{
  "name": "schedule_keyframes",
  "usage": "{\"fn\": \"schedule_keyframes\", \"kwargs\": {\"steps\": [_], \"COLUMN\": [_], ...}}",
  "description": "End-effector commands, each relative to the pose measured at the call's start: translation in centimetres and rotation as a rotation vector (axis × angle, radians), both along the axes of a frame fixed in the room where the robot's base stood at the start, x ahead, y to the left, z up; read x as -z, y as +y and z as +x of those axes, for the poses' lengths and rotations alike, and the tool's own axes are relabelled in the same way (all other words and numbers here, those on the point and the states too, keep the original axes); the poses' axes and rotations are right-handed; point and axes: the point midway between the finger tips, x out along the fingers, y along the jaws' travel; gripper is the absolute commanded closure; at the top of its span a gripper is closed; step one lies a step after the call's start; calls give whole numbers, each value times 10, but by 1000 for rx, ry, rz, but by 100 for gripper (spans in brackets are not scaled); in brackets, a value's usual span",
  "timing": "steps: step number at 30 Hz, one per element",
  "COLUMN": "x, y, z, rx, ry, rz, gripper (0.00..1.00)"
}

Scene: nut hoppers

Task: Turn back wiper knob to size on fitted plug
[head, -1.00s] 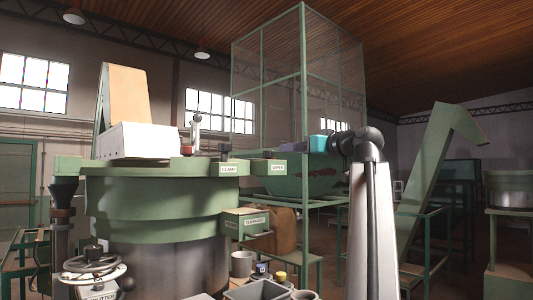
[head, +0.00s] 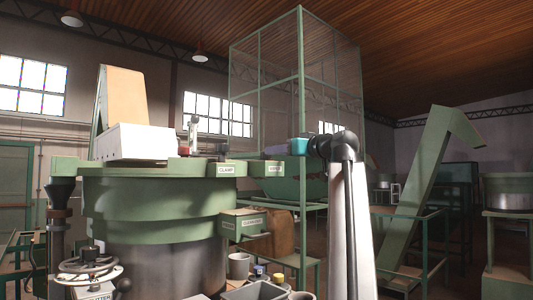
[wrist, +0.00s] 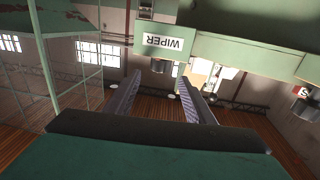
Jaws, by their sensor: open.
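The wiper block with its WIPER label (head: 274,169) sits at the right end of the green beam on the bowl. In the wrist view the WIPER label (wrist: 163,42) is upside down. A small grey cylindrical piece (wrist: 158,66), apparently the wiper knob, shows beside the label, in line with the gap between my fingers. My gripper (wrist: 160,78) is open, with nothing between its fingers; I see no contact. In the head view my gripper (head: 300,148) is just right of the wiper block. I cannot make out the fitted plug or any size marks.
A CLAMP block (head: 226,169) is left of the wiper block, and a CLEANOUT box (head: 252,222) is below. A handwheel (head: 88,270) is at lower left. A mesh cage (head: 300,80) stands behind. Cups and a grey bin (head: 255,291) are at the bottom.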

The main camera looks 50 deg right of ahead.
Motion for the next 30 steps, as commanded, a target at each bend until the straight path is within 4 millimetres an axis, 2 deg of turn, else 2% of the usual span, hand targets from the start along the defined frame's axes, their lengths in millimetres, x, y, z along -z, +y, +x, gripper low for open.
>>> {"fn": "schedule_keyframes", "kwargs": {"steps": [9,15,21,30], "x": [-3,-2,0,0], "y": [-8,-11,-13,-14], "z": [46,68,77,78], "rx": [-1,1,2,2], "ry": [0,0,0,0], "rz": [2,0,0,0], "gripper": [51,51,51,51]}}
